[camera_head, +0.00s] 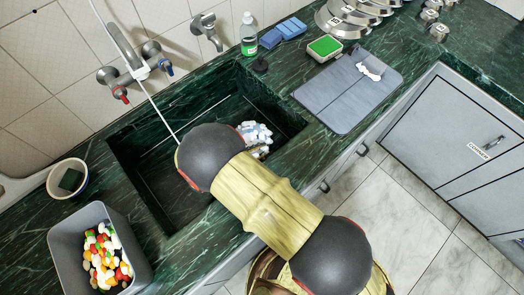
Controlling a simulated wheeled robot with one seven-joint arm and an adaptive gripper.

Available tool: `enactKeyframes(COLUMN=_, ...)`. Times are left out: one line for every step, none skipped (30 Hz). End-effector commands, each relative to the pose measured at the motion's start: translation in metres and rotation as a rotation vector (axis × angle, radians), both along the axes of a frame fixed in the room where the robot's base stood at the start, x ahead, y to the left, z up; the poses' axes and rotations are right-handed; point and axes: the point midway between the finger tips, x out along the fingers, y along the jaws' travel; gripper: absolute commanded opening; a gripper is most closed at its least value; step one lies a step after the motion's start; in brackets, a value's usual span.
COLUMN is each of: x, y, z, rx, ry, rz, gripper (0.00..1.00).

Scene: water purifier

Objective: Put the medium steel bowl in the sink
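The sink (165,187) is a dark green marble basin at the centre left, partly covered by my arm. Several shiny steel dishes (341,24) stand in an overlapping row on the counter at the top right. Some carry small white labels that are too small to read. I cannot tell which of them is the medium bowl. My arm reaches over the sink's front edge, and its far end hides part of the basin. My gripper cannot be made out. A crumpled silvery-white thing (257,138) shows beside the arm over the sink; I cannot tell what it is.
A grey mat (345,95) with a small white item lies right of the sink. A green-topped sponge box (325,47), blue sponges (284,33) and a soap bottle (249,36) stand behind. A grey bin (66,246) of colourful pieces and a white bowl (56,188) stand left. Taps (140,62) overhang the sink.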

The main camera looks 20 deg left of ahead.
Motion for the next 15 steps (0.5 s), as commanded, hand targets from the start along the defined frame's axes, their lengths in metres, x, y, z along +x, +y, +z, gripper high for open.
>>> enactKeyframes(x=0.0, y=0.0, z=0.0, rx=0.0, ry=0.0, rz=0.0, gripper=0.28)
enactKeyframes(x=0.0, y=0.0, z=0.0, rx=0.0, ry=0.0, rz=0.0, gripper=0.28)
enactKeyframes(x=0.0, y=0.0, z=0.0, rx=0.0, ry=0.0, rz=0.0, gripper=0.28)
enactKeyframes(x=0.0, y=0.0, z=0.0, rx=0.0, ry=0.0, rz=0.0, gripper=0.28)
enactKeyframes(x=0.0, y=0.0, z=0.0, rx=0.0, ry=0.0, rz=0.0, gripper=0.28)
enactKeyframes(x=0.0, y=0.0, z=0.0, rx=0.0, ry=0.0, rz=0.0, gripper=0.28)
enactKeyframes(x=0.0, y=0.0, z=0.0, rx=0.0, ry=0.0, rz=0.0, gripper=0.28)
enactKeyframes(x=0.0, y=0.0, z=0.0, rx=0.0, ry=0.0, rz=0.0, gripper=0.28)
enactKeyframes(x=0.0, y=0.0, z=0.001, rx=0.0, ry=0.0, rz=0.0, gripper=0.28)
enactKeyframes(x=0.0, y=0.0, z=0.003, rx=0.0, ry=0.0, rz=0.0, gripper=0.28)
enactKeyframes(x=0.0, y=0.0, z=0.004, rx=0.0, ry=0.0, rz=0.0, gripper=0.28)
enactKeyframes(x=-0.003, y=0.002, z=0.006, rx=0.0, ry=-0.001, rz=0.002, gripper=0.28)
enactKeyframes(x=-0.006, y=0.004, z=0.007, rx=0.0, ry=-0.001, rz=0.002, gripper=0.28)
enactKeyframes(x=-0.009, y=0.006, z=0.009, rx=0.0, ry=-0.001, rz=0.002, gripper=0.28)
enactKeyframes(x=-0.014, y=0.009, z=0.012, rx=0.001, ry=-0.001, rz=0.003, gripper=0.28)
